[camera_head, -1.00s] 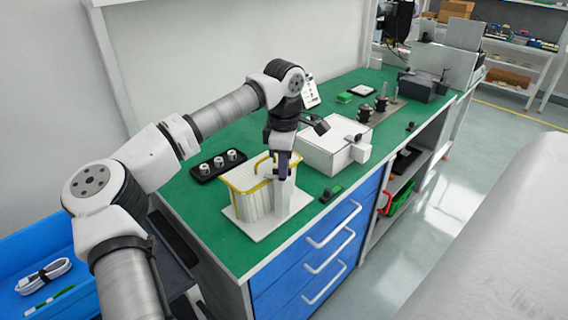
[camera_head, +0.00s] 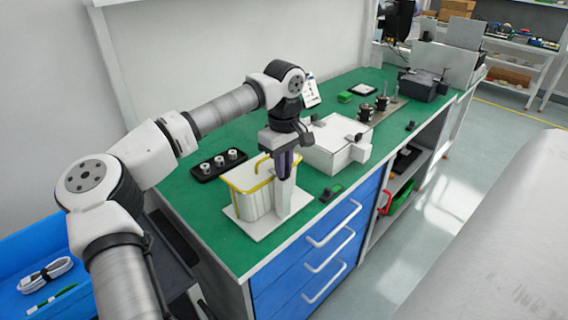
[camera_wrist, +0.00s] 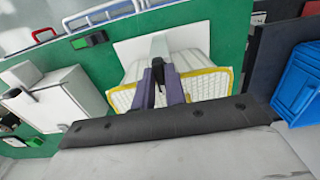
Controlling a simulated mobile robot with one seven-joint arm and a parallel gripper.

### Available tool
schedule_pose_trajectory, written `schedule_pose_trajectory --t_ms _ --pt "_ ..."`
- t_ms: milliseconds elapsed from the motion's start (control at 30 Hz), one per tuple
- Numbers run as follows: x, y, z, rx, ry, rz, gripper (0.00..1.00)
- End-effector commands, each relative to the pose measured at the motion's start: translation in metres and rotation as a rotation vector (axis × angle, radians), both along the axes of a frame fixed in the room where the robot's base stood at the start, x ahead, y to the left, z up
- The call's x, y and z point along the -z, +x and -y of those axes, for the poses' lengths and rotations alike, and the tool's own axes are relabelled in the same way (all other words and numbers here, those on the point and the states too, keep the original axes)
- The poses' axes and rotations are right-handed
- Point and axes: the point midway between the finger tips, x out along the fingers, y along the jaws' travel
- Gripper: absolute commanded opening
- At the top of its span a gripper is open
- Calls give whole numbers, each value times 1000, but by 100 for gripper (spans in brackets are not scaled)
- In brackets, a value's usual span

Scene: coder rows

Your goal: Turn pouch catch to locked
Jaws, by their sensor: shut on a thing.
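The pouch (camera_head: 250,197) is a white open bag with a yellow rim, standing on a white base plate (camera_head: 262,228). A pale upright post (camera_head: 284,198) rises beside the pouch on the same plate. My gripper (camera_head: 286,172) points down at the post's top, its purple fingers close together. In the wrist view, my gripper (camera_wrist: 160,80) is shut on a small dark piece, the catch (camera_wrist: 158,70), at the head of the post (camera_wrist: 159,46). The yellow rim (camera_wrist: 208,72) shows on both sides of the fingers. The fingers hide most of the catch, so its exact angle cannot be told.
A white box (camera_head: 328,150) with a dark handle stands close behind my gripper. A black tray with several white knobs (camera_head: 218,163) lies left of it. A small green-and-black item (camera_head: 331,193) lies near the bench's front edge.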

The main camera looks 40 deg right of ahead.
Motion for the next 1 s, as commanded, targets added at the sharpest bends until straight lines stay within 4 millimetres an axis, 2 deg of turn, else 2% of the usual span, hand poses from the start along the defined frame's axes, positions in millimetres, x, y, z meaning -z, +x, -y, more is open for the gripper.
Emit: schedule_pose_trajectory --t_ms 467,500,633,1000 --pt "-1 0 0 14 -2 0 0" --pt "-1 0 0 14 -2 0 18" --pt "-1 0 0 13 -2 0 35" --pt "-5 0 0 11 -2 1 35"
